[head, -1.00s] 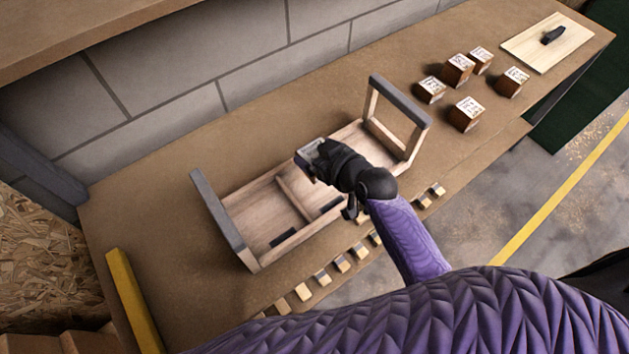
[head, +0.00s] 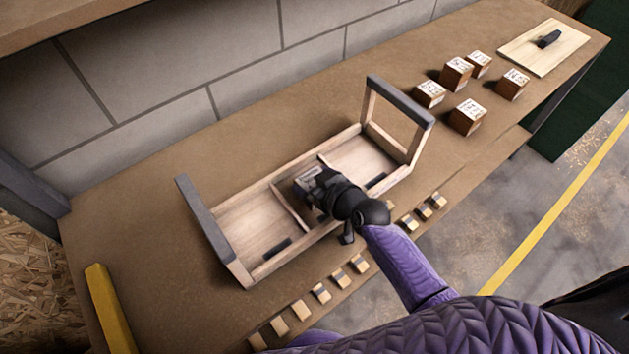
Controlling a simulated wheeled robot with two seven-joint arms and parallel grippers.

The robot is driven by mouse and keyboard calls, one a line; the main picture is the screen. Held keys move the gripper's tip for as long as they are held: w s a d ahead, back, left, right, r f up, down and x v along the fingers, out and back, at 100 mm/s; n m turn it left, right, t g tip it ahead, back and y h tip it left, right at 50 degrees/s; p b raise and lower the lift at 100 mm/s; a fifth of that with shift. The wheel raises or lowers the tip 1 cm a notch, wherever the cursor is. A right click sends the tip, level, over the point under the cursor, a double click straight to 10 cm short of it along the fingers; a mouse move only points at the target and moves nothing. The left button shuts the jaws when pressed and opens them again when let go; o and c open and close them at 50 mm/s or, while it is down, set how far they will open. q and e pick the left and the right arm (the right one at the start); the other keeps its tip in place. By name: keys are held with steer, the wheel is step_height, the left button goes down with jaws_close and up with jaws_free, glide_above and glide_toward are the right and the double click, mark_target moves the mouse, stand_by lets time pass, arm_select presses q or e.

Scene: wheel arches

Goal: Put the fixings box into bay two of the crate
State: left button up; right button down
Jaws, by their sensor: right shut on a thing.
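The open wooden crate (head: 236,222) stands on the bench, with a dark-topped end frame at each end. Thin dividers split it into bays. My right gripper (head: 311,184) is over the middle bay, shut on a small box with a pale grey top (head: 308,173), which I take to be the fixings box. The hand hides most of the box and of the middle bay. I cannot tell whether the box touches the crate floor. The left and right bays look empty. My left gripper is not in view.
Several labelled brown boxes (head: 468,118) stand to the right of the crate. A pale board (head: 544,47) with a dark handle lies at the far right. Small blocks (head: 321,293) line the bench's front edge. A yellow bar (head: 109,308) lies at the left.

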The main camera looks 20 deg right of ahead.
steer(key=shift+s+a+f, duration=0.1)
steer(key=shift+s+f, duration=0.3)
steer(key=shift+f, duration=0.25)
jaws_free()
steer(key=shift+f, duration=0.15)
steer(key=shift+r, duration=0.3)
steer(key=shift+w+r+p, duration=0.2)
steer(key=shift+r+p, duration=0.35)
steer(key=shift+p, duration=0.15)
steer(key=p+v, duration=0.3)
steer(key=v, duration=0.8)
steer(key=shift+s+d+r+p, duration=0.2)
steer(key=shift+d+p, duration=0.05)
steer(key=shift+p, duration=0.15)
